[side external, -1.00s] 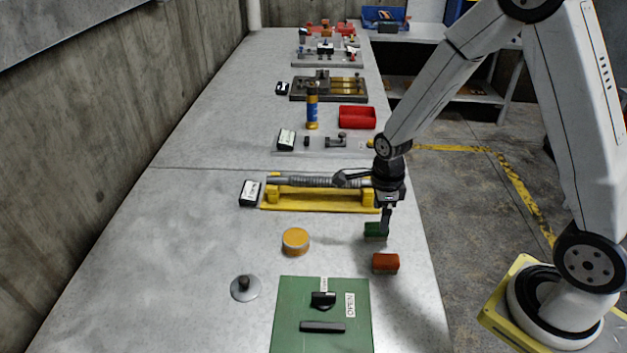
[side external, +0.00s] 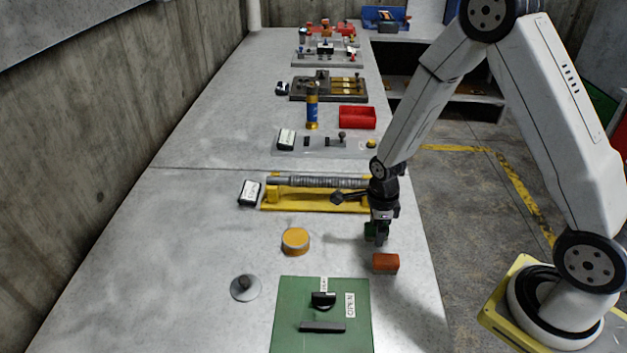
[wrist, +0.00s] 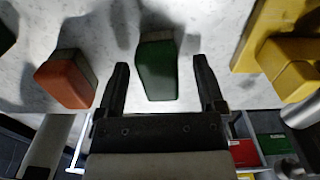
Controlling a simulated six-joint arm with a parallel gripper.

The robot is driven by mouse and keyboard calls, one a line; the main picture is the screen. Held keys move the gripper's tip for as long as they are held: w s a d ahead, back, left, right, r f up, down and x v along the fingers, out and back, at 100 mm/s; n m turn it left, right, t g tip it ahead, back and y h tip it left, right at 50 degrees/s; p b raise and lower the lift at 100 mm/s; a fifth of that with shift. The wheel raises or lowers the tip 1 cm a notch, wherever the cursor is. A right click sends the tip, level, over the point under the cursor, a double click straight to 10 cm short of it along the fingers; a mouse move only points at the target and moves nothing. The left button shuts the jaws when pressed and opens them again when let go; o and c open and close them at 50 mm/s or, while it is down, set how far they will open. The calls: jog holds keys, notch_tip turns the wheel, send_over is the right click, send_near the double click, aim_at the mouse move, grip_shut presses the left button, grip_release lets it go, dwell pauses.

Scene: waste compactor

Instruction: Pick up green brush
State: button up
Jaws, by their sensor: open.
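The green brush (wrist: 157,72) is a small block with a dark green body, lying on the grey bench. In the wrist view it sits between and slightly ahead of the two fingers of my gripper (wrist: 162,82), with gaps on both sides. In the side external view the brush (side external: 370,230) is partly hidden by my gripper (side external: 377,238), which points down over it. My gripper is open and holds nothing. Contact with the brush cannot be made out.
An orange-red brush (side external: 385,263) lies close in front. A yellow stand (side external: 310,202) with a grey rod is just behind. A round yellow tin (side external: 295,240), a grey knobbed disc (side external: 245,288) and a green panel (side external: 290,320) are to the left. The bench edge is close on the right.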

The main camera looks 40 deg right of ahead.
jog(key=shift+f, duration=0.2)
dwell(0.4)
grip_shut()
